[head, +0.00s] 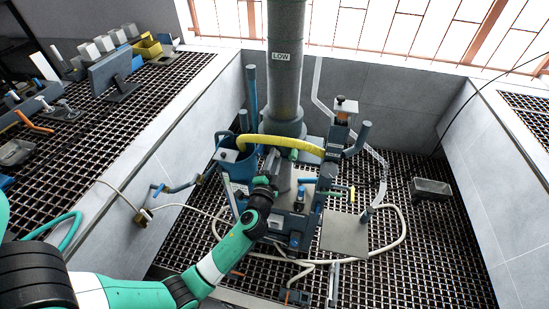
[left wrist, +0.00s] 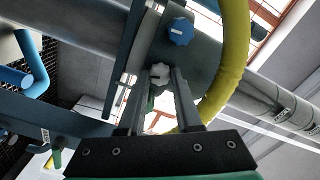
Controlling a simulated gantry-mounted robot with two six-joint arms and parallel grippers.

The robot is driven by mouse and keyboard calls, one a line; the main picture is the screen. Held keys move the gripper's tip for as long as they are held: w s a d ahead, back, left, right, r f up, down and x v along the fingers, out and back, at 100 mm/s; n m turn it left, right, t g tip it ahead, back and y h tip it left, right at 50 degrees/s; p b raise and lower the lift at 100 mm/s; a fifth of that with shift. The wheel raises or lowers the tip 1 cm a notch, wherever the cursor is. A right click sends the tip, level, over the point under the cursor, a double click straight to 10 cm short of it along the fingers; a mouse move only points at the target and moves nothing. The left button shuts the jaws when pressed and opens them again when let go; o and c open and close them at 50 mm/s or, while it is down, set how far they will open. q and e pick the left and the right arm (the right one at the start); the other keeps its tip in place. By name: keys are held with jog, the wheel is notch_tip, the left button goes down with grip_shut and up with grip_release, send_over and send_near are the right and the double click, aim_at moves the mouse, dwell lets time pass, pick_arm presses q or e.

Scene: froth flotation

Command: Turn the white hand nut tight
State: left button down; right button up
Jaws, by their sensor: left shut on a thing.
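The white hand nut (left wrist: 160,74) shows in the left wrist view as a lobed knob on a grey pipe or flange part. My left gripper (left wrist: 159,80) has its two fingers on either side of the white nut and is shut on it. In the head view my left gripper (head: 268,170) reaches into the blue machine (head: 298,212), just below the yellow hose. The nut itself is hidden there. A blue hand knob (left wrist: 180,31) sits above the white nut in the left wrist view. My right gripper is not seen.
A yellow hose (head: 295,142) arches close over my left gripper and runs along the right in the left wrist view (left wrist: 232,60). A thick grey column (head: 285,80) stands behind. A cream hose (head: 385,250) lies on the grating. A grey box (head: 430,190) stands at right.

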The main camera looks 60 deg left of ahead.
pick_arm(q)
jog(key=shift+m, duration=1.1)
jog(key=c, duration=0.6)
grip_release()
jog(key=p+v, duration=0.1)
jog(key=v, duration=1)
jog(key=shift+s+d, duration=0.25)
